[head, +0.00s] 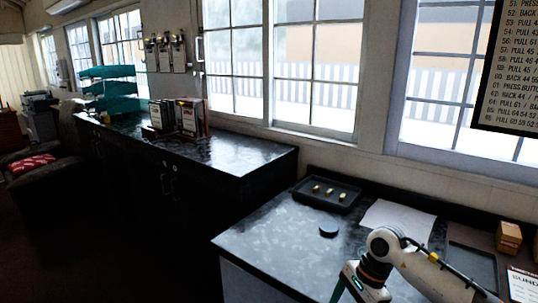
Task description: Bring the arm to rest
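My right arm (430,268) comes in from the lower right, white with dark joints, over the near dark counter. It bends at a rounded joint and points down toward the bottom edge. My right gripper (360,286) is at the bottom edge of the head view, and its fingertips are cut off. I cannot tell whether it is open, shut or holding anything. My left arm and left gripper are not in view.
The counter (270,240) bears a black tray (327,193) with small brass-coloured pieces, a black disc (328,230), a white sheet (397,217), a dark tray (472,263) and a cardboard box (509,238). A farther counter (235,153) holds teal trays (115,88). Windows line the wall.

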